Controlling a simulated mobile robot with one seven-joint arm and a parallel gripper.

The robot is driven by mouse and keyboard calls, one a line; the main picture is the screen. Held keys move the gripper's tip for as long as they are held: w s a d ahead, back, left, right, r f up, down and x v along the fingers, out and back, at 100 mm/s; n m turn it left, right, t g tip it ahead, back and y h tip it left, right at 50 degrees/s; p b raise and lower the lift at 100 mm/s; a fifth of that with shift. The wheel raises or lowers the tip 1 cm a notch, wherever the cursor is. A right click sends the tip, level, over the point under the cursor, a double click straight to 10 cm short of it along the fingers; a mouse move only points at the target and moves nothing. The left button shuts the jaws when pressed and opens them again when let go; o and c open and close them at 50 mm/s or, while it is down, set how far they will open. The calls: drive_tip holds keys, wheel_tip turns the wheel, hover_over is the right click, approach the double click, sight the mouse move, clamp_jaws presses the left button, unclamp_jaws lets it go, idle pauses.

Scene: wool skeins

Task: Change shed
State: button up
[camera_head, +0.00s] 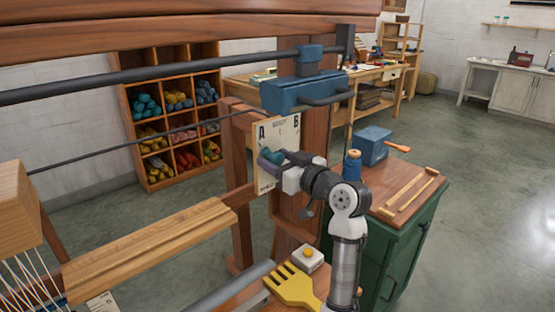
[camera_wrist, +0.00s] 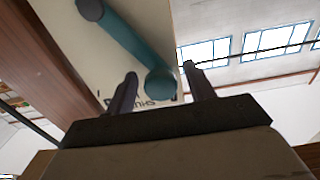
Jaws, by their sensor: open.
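A cream plate marked A and B (camera_head: 288,129) is fixed to the loom's upright post. A teal lever (camera_wrist: 122,40) lies across this plate, with a dark pivot at one end and a round teal knob (camera_wrist: 159,84) at the other. In the head view the lever (camera_head: 274,155) is partly hidden by my gripper (camera_head: 268,163). My gripper is open in front of the plate. In the wrist view its two dark fingers stand on either side of the knob, with gaps showing. Whether the knob lies at fingertip depth is hard to tell.
A blue block (camera_head: 300,92) on a dark rail sits just above the plate. A green cabinet (camera_head: 402,240) with a thread spool (camera_head: 352,167) and a blue box (camera_head: 372,146) stands right of my arm. A yellow comb (camera_head: 292,288) lies below. Open floor is at the right.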

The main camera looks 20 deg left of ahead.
drive_tip(key=shift+c, duration=0.4)
clamp_jaws()
